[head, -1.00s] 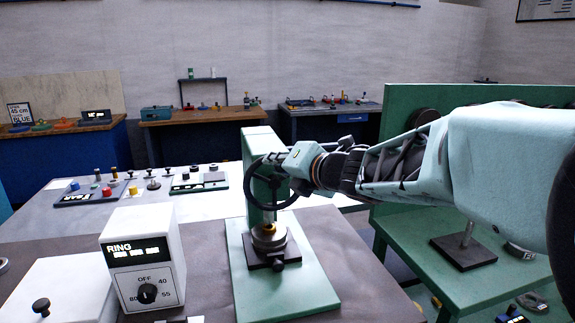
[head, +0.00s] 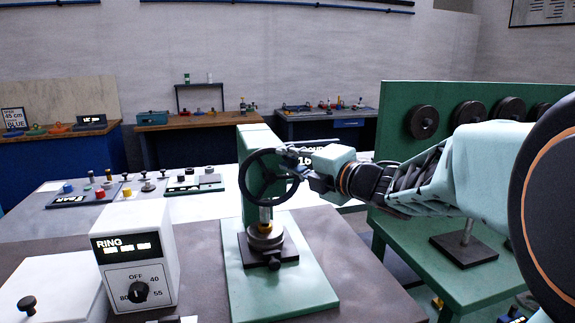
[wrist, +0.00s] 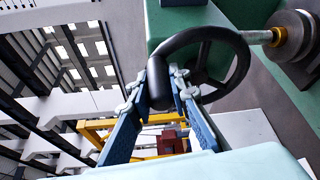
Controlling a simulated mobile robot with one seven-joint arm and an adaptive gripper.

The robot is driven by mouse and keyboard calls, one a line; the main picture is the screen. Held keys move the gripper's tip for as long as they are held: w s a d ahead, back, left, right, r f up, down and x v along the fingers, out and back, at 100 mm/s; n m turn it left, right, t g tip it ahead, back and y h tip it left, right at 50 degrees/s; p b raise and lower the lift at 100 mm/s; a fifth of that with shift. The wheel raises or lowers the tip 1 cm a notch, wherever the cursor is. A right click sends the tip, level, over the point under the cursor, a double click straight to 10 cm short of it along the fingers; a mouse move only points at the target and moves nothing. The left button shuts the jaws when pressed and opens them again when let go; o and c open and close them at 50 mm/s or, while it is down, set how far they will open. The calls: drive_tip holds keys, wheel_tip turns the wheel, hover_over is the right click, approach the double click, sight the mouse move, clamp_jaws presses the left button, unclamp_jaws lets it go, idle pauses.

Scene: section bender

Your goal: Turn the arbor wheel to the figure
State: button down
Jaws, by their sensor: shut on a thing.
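The arbor wheel (head: 243,180) is a black ring on the front of a green press column (head: 254,140). It also shows in the wrist view (wrist: 240,66). My gripper (head: 300,160) is at the wheel's right side in the head view. In the wrist view my gripper (wrist: 163,85) is shut on a dark grip at the wheel's rim, with a finger on each side. Below the wheel a round metal piece (head: 265,237) sits on a dark block. A dark readout with white characters (head: 318,150) stands behind my gripper and is partly hidden, so its figure is unclear.
A white RING box (head: 135,255) with a dial stands left of the press. Another white box (head: 50,292) is at the lower left. A green rack (head: 390,115) with dark discs stands right, close behind my arm. Small panels with knobs lie on the pale bench.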

drive_tip(key=shift+d+f+m, duration=0.1)
drive_tip(key=shift+m, duration=0.2)
drive_tip(key=c, duration=1.8)
unclamp_jaws()
